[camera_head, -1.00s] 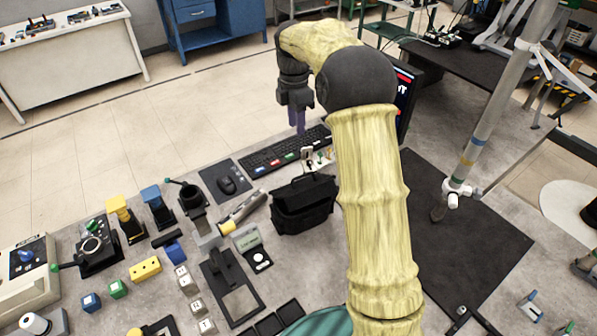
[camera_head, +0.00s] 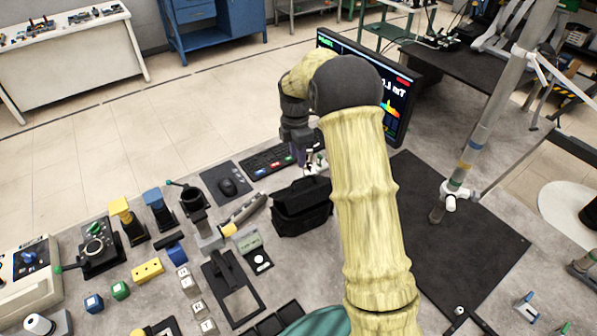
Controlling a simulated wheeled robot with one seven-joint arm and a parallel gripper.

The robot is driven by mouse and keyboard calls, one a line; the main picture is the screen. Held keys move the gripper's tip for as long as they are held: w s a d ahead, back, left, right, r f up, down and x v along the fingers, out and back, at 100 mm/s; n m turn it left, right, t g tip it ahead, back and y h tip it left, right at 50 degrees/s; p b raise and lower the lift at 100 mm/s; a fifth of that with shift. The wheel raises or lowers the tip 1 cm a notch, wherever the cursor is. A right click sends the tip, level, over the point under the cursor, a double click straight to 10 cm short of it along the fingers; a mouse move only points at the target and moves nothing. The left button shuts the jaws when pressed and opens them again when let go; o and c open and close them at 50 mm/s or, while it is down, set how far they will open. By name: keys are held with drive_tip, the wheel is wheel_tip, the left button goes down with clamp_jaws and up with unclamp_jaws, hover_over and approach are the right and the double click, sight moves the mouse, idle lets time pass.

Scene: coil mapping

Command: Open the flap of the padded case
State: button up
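The black padded case (camera_head: 302,215) stands on the grey table near the middle of the head view. Its dark upper part (camera_head: 300,191) looks like the flap, but the black-on-black detail is too dim to tell how far it is open. My gripper (camera_head: 300,158) points downward behind and above the case, over the right part of the keyboard, apart from the case. My forearm hides the area just right of the case.
A keyboard (camera_head: 264,163) and monitor (camera_head: 396,85) stand behind the case. A mouse (camera_head: 228,186), a grey cylinder tool (camera_head: 243,212) and a small meter (camera_head: 247,241) lie left of it. Several coloured blocks lie farther left. A dark mat (camera_head: 465,245) at the right is mostly clear.

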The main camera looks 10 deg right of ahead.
sight(302, 189)
drive_tip(key=f, duration=0.2)
drive_tip(key=f+p, duration=0.1)
drive_tip(key=f, duration=0.4)
drive_tip(key=shift+s+d+f+p, duration=0.1)
drive_tip(key=shift+s+f+p, duration=0.15)
drive_tip(key=shift+f+p, duration=0.15)
clamp_jaws()
